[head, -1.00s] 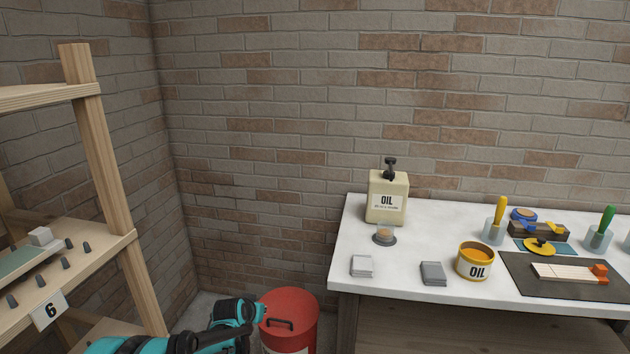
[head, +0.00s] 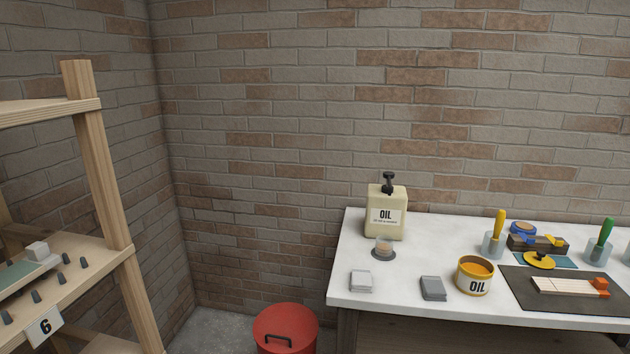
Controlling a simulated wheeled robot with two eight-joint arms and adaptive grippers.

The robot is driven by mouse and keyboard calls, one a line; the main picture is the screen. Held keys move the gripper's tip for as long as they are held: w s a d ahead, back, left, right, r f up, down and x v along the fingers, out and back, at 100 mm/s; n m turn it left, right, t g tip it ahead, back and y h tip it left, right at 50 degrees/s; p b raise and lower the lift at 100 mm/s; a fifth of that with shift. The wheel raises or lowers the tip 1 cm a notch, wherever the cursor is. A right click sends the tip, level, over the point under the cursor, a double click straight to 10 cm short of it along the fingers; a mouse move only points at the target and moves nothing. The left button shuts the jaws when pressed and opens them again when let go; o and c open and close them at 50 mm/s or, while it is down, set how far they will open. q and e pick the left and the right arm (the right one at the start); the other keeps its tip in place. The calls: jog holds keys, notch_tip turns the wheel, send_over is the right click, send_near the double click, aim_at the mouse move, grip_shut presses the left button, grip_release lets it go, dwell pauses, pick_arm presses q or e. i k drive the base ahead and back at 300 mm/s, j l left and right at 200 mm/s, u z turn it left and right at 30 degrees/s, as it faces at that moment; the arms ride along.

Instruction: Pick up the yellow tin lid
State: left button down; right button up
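The yellow tin lid (head: 539,260) is a round yellow disc with a dark knob or mark on top. It lies on a blue-green mat (head: 562,258) on the white table, right of the open yellow oil tin (head: 475,275), which is labelled OIL and has orange contents. Neither of my grippers shows in the head view now, so their state is hidden.
A red bin (head: 285,322) stands left of the table; a wooden shelf (head: 95,170) is further left.

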aim_at(538, 259)
jog(key=k+z, duration=0.15)
jog(key=z, duration=1.25)
jog(key=i+l+u, duration=0.2)
jog(key=i+l, duration=0.35)
